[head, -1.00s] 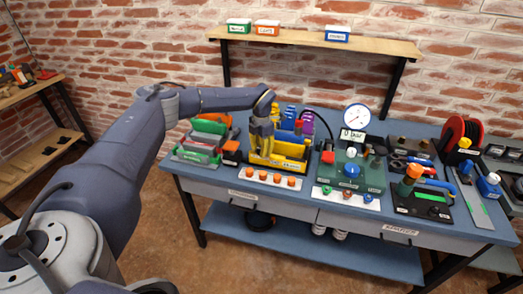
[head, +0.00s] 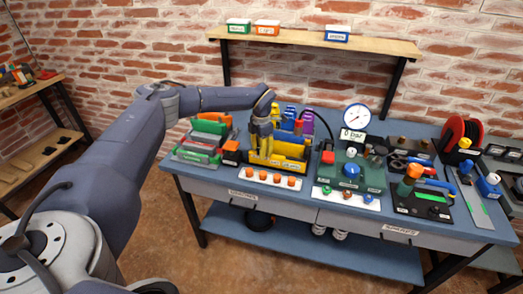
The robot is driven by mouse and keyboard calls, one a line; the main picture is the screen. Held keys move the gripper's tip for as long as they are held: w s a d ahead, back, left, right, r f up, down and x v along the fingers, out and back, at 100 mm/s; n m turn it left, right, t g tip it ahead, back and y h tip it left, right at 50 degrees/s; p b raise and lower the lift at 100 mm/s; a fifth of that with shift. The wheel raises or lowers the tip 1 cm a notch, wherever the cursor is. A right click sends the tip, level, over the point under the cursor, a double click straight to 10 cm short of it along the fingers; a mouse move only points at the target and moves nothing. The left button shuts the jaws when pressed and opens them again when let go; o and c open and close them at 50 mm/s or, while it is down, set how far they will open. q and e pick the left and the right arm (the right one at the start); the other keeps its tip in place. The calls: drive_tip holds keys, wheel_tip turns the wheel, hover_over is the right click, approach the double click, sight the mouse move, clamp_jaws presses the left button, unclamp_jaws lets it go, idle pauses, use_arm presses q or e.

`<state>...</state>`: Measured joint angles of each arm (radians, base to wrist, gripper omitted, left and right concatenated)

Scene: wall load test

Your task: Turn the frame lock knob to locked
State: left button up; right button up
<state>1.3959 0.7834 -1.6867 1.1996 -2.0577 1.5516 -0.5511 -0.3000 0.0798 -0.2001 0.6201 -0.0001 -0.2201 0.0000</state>
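My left gripper (head: 262,132) points down over the left part of a yellow rack (head: 280,160) on the blue workbench. The gripper is small and partly blends with the yellow parts, so I cannot tell whether its fingers are open or touching anything. Which knob is the frame lock knob cannot be read. A blue knob (head: 351,170) sits on the front of a green gauge unit (head: 372,178), right of the gripper. An orange-topped knob (head: 414,171) stands further right by a black panel. My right gripper is not in view.
A dial gauge (head: 357,117) rises behind the green unit. A white strip with orange knobs (head: 272,178) lies before the yellow rack. Green and grey holders (head: 203,143) stand left. A red reel (head: 461,133) stands right. A wooden shelf (head: 310,40) hangs above.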

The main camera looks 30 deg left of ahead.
use_arm(q)
drive_tip(key=o, duration=0.5)
drive_tip(key=shift+c, duration=0.2)
wheel_tip(320, 180, up, 12)
idle(0.4)
